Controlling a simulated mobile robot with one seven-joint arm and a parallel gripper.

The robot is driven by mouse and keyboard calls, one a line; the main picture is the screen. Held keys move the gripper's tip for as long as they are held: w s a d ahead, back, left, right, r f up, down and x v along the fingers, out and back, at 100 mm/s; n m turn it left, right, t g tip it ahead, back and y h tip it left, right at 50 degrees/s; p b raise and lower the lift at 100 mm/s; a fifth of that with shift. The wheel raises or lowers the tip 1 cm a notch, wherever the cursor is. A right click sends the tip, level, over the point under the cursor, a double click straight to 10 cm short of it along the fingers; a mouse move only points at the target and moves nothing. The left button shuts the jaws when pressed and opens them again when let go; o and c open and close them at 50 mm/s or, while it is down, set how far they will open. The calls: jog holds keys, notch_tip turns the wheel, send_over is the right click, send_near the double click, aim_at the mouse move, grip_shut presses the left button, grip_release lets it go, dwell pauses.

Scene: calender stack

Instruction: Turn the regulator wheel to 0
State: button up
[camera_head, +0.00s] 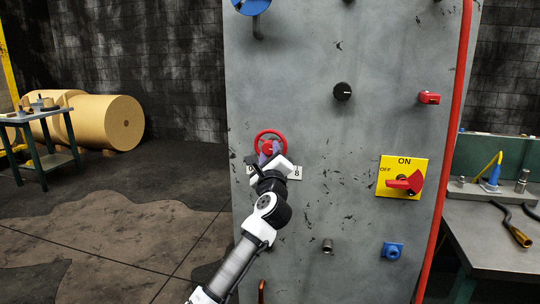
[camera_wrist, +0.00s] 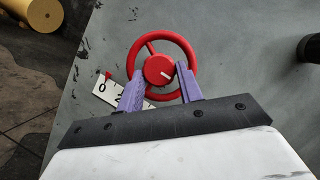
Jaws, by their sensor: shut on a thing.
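The red regulator wheel (camera_head: 270,136) is on the grey panel, left of its middle. In the wrist view the wheel (camera_wrist: 147,47) has a round hub with a short white line at its lower right. A white scale plate (camera_wrist: 103,90) lies beneath it, with 0 and 2 readable at the left and a small red mark by the 0. An 8 shows on the plate's right end (camera_head: 297,173) in the head view. My gripper (camera_wrist: 162,78) has its purple fingers at the wheel, one each side of the hub, shut on it. The scale's middle is hidden.
A black knob (camera_head: 342,91), a small red knob (camera_head: 429,98) and a red ON/OFF switch on a yellow plate (camera_head: 391,163) are to the right. A metal stub (camera_head: 327,245) and a blue fitting (camera_head: 392,251) sit below. A red pipe (camera_head: 448,140) runs down the panel's right edge.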

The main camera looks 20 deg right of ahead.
jog(key=o, duration=1)
jog(key=b+v, duration=0.3)
jog(key=v, duration=1)
jog(key=shift+s, duration=0.35)
jog(key=shift+a, duration=0.1)
